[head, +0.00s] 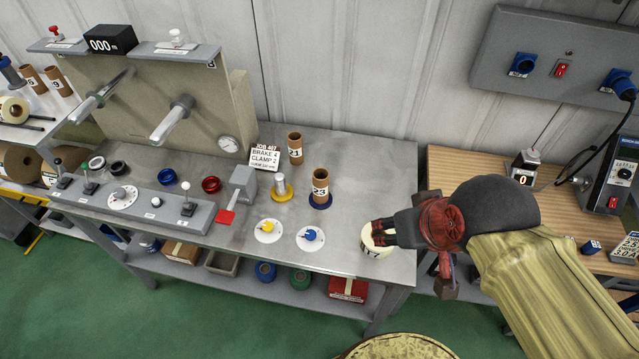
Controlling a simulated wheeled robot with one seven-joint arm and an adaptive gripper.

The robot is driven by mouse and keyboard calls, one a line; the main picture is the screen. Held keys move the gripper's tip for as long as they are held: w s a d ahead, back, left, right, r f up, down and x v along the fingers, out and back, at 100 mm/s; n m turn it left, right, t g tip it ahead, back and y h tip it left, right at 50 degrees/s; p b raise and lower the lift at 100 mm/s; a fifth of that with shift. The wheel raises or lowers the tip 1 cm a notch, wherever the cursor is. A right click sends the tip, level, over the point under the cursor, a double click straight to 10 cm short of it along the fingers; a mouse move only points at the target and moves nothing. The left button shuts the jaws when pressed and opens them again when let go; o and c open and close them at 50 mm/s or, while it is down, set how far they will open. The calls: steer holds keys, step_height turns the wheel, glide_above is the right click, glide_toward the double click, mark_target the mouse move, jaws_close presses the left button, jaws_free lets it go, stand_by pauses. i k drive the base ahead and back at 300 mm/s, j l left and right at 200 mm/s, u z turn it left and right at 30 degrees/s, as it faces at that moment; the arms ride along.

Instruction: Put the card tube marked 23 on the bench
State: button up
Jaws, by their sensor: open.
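The brown card tube marked 23 (320,182) stands upright on the grey metal bench (345,240), with a blue ring (320,203) around or under its foot. A similar tube marked 21 (295,150) stands behind it to the left. My gripper (379,231) is at the bench's right end, in front and to the right of tube 23 and apart from it. Its fingers are open, at or just above a cream roll (372,248) with a partly hidden black mark. The fingers cover part of the roll, so I cannot tell whether they touch it.
Left of tube 23 are a yellow-based metal post (283,188), a grey block with a red tab (240,184) and a job sign (266,150). Two white discs (268,231) with knobs lie in front. A wooden table (478,165) with electrical boxes is at right.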

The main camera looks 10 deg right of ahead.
mark_target(325, 165)
steer(key=u, duration=1.2)
steer(key=k+l+u, duration=0.15)
steer(key=l, duration=0.3)
steer(key=k+l+u, duration=0.1)
steer(key=k+l, duration=0.25)
steer(key=k+l+u, duration=0.15)
steer(key=l, duration=0.3)
steer(key=i+l, duration=0.2)
steer(key=l, duration=0.1)
